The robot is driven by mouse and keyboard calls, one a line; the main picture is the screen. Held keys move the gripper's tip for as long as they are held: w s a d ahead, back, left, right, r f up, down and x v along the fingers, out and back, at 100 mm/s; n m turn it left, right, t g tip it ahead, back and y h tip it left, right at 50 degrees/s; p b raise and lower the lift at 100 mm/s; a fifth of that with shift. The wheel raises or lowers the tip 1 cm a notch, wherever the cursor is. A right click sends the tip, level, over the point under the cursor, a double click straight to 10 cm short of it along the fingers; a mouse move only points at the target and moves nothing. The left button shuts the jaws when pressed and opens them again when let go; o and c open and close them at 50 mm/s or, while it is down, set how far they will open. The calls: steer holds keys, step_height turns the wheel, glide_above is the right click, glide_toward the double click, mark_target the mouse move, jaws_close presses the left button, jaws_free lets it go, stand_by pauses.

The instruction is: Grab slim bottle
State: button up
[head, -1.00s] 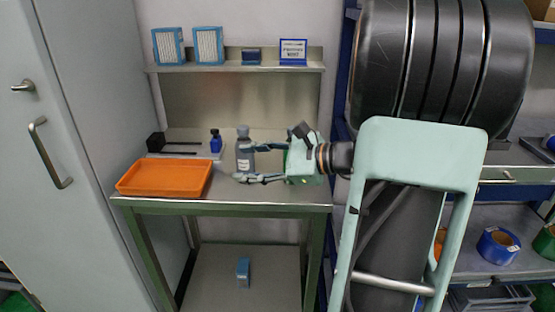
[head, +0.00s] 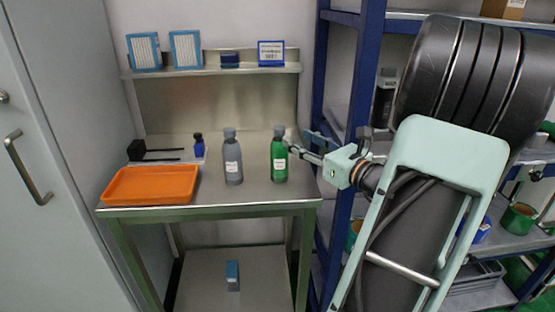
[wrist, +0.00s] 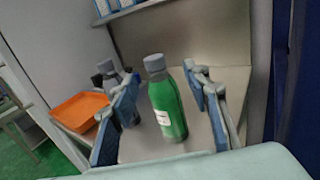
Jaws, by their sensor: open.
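A green bottle (head: 279,162) with a grey cap and white label stands upright at the right of the metal bench (head: 250,193). A grey bottle (head: 232,160) with a grey cap and white label stands upright to its left. Which one the task calls slim I cannot tell. My gripper (head: 302,145) is open, to the right of the green bottle, its fingers pointing left toward it. In the wrist view the green bottle (wrist: 168,108) appears between the spread fingers, ahead of them; the grey bottle is partly hidden behind the left finger.
An orange tray (head: 150,184) lies at the bench's left. A small blue bottle (head: 199,147) and a black holder (head: 136,150) stand behind it. A shelf (head: 215,70) above carries blue-framed panels and boxes. A blue rack post (head: 318,90) rises right of the bench.

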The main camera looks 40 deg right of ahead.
mark_target(283, 133)
steer(key=w, duration=0.5)
steer(key=w+a, duration=0.1)
steer(key=w, duration=0.2)
steer(key=shift+s, duration=0.1)
jaws_close()
steer(key=shift+r, duration=0.1)
